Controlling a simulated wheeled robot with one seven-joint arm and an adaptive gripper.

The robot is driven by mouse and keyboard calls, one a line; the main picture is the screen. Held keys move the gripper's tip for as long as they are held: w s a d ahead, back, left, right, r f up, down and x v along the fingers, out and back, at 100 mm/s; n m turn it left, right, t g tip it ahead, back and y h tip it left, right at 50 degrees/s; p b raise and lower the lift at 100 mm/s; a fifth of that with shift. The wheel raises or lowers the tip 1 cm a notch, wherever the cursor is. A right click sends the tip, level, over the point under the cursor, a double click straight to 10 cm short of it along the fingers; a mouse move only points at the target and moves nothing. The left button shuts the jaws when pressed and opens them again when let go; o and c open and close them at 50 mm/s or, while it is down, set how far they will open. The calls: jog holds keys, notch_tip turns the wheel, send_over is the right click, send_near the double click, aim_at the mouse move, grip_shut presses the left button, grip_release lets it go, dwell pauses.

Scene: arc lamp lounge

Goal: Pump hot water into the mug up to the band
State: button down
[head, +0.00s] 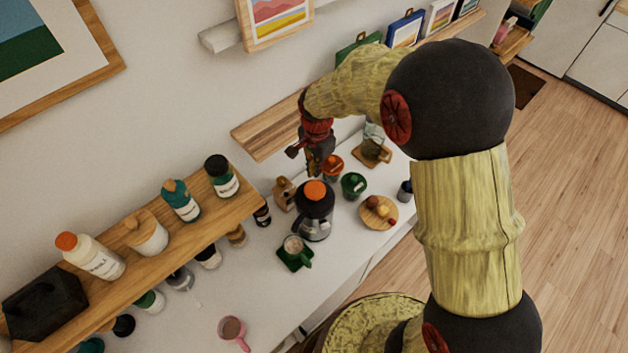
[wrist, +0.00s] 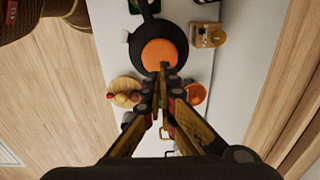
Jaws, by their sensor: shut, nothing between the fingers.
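The dispenser (head: 314,214) is a dark pot with a round orange pump top (head: 315,191), standing on the white counter. In the wrist view the orange top (wrist: 160,54) lies just beyond the fingertips. A mug (head: 294,244) with a green handle sits on a green mat (head: 287,262) in front of the dispenser. Its inside looks pale; I cannot make out a band or the water level. My gripper (head: 313,171) is shut and empty, pointing down close above the orange top. The wrist view shows its fingertips (wrist: 163,75) together at the top's edge; I cannot tell whether they touch.
Orange (head: 332,168) and green (head: 353,184) cups stand right of the dispenser, beside a round wooden board (head: 378,211) with small items. A wooden shelf (head: 140,262) with bottles runs along the wall at left.

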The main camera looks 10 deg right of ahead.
jog(key=r, duration=0.4)
jog(key=shift+s+a, duration=0.15)
jog(key=shift+s, duration=0.05)
jog(key=shift+f+b, duration=0.25)
jog(key=shift+b, duration=0.25)
jog(key=shift+w, duration=0.15)
